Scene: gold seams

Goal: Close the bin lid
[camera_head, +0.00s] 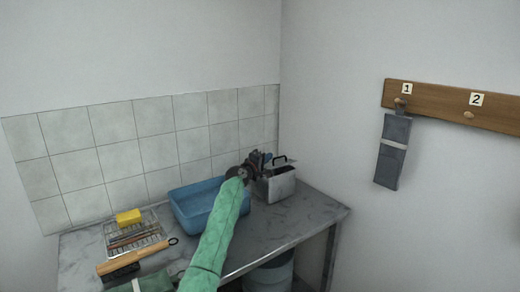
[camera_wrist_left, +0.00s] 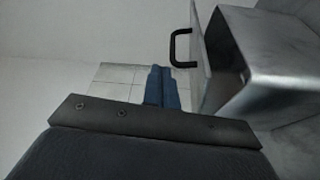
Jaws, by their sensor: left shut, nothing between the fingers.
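The bin, a grey metal box (camera_head: 277,187), stands on the bench near the back corner. It also shows large at the right in the left wrist view (camera_wrist_left: 275,55). Its lid (camera_wrist_left: 205,65) carries a black handle (camera_wrist_left: 181,46) and stands raised from the rim, leaving the dark opening visible. In the head view the lid's handle (camera_head: 281,159) is at the box's top. My left gripper (camera_head: 265,159) is shut and empty, just left of the box; its blue fingers (camera_wrist_left: 161,88) lie together, apart from the lid in the wrist view. My right gripper is out of view.
A blue basin (camera_head: 182,212) sits left of the bin beside my green-sleeved left arm. A wire rack (camera_head: 150,240), yellow sponge (camera_head: 128,216) and wooden-handled brush (camera_head: 135,257) lie further left. A round bucket (camera_head: 268,277) is under the bench. Bench right of the bin (camera_head: 318,208) is clear.

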